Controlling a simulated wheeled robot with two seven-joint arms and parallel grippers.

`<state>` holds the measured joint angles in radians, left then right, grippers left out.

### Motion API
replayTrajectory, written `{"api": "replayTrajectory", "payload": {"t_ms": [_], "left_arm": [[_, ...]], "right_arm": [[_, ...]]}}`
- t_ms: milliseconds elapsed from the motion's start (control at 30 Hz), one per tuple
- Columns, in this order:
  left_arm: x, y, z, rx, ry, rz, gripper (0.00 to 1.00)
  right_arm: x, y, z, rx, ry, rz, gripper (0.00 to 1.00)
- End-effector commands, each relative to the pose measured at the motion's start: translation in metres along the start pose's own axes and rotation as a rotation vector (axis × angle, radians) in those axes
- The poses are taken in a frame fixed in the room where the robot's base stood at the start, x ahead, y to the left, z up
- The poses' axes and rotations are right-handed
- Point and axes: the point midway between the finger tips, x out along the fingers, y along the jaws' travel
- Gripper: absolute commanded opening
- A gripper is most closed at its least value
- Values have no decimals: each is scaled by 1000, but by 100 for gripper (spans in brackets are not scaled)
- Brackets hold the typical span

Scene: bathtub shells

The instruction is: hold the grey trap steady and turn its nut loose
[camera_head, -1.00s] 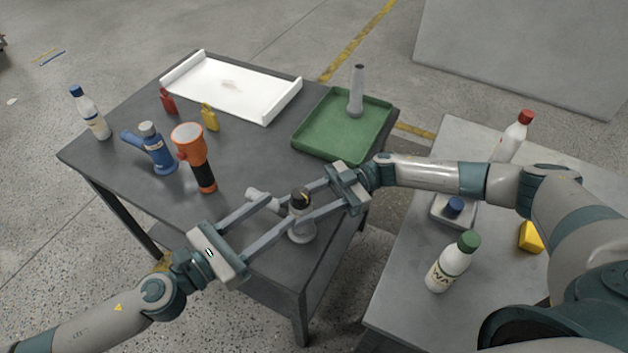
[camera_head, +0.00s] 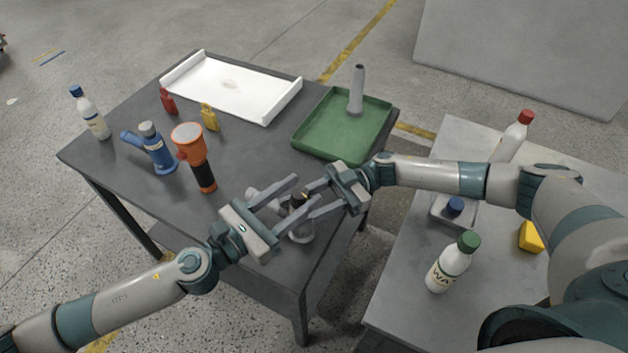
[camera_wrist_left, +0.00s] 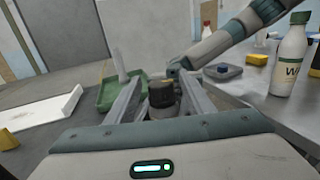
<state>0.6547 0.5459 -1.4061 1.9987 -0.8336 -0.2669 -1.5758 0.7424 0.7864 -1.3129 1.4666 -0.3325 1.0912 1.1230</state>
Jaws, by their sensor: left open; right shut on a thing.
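The grey trap (camera_head: 302,235) stands near the front right edge of the dark table, with a pale side pipe pointing left. Its black nut (camera_head: 299,199) is on top, partly hidden by fingers. My left gripper (camera_head: 304,196) reaches in from the lower left, open, its fingers on either side of the nut. In the left wrist view the nut (camera_wrist_left: 162,94) sits between the two open fingers, with gaps beside it. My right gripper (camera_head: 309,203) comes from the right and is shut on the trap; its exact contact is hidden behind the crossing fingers.
A side table (camera_head: 400,290) at right holds bottles and a yellow block (camera_head: 531,237).

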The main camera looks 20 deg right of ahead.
Motion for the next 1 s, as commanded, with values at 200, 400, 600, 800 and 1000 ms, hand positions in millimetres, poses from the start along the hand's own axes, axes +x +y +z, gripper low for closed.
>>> {"api": "replayTrajectory", "payload": {"t_ms": [200, 400, 600, 800, 1000], "left_arm": [[33, 0, 0, 1, -1, 0, 48], [47, 0, 0, 0, 0, 0, 48], [49, 0, 0, 0, 0, 1, 48], [49, 0, 0, 0, 0, 1, 33], [49, 0, 0, 0, 0, 1, 6]], "right_arm": [[0, 0, 0, 0, 0, 0, 13], [0, 0, 0, 0, 0, 0, 13], [0, 0, 0, 0, 0, 0, 13], [0, 0, 0, 0, 0, 0, 13], [0, 0, 0, 0, 0, 0, 13]]}}
